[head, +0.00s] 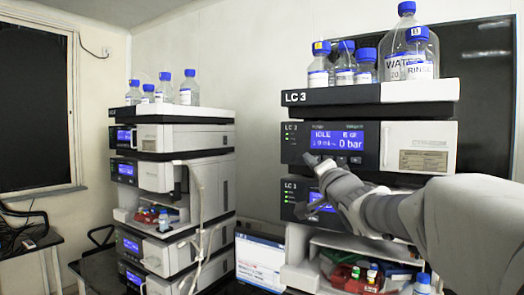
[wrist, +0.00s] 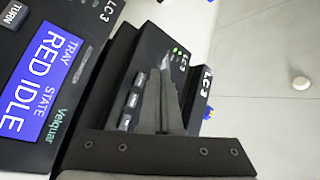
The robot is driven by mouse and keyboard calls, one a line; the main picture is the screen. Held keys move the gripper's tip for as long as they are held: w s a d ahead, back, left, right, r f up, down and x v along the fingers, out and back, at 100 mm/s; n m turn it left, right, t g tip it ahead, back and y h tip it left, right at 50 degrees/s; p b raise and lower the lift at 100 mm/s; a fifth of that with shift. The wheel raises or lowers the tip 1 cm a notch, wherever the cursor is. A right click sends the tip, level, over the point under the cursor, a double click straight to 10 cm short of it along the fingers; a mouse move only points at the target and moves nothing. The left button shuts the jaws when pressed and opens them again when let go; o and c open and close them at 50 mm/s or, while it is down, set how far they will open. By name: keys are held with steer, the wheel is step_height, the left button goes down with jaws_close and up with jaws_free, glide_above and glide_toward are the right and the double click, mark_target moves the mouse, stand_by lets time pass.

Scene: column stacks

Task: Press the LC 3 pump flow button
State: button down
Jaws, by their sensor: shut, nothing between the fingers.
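The LC 3 pump module (head: 294,145) is the dark-fronted unit under the top tray of the right stack. Its blue screen (head: 337,138) reads IDLE and 0 bar. A row of small dark buttons (head: 348,160) lies below the screen. My gripper (head: 320,164) is shut and empty, its tips in front of the lower edge of the pump panel and hiding part of that row. In the wrist view the shut fingers (wrist: 163,75) lie over the pump's dark front, beside several buttons (wrist: 132,100). Their labels are too small to read surely. Contact cannot be told.
Below the pump is another LC 3 module with a blue screen reading RED IDLE (wrist: 42,82). Bottles, including a large water bottle (head: 409,45), stand on the top tray (head: 375,93). A second stack (head: 172,200) stands left, with a laptop (head: 262,262) between.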

steer(key=shift+w+d+p, duration=0.4)
steer(key=shift+w+d, duration=0.2)
steer(key=shift+w, duration=0.25)
stand_by(1.5)
steer(key=shift+w+d+p, duration=0.25)
steer(key=shift+w+p, duration=0.05)
steer(key=shift+w, duration=0.05)
steer(key=shift+w+d, duration=0.25)
steer(key=shift+w, duration=0.05)
stand_by(0.7)
stand_by(0.3)
steer(key=shift+s+a, duration=0.5)
steer(key=shift+s, duration=0.15)
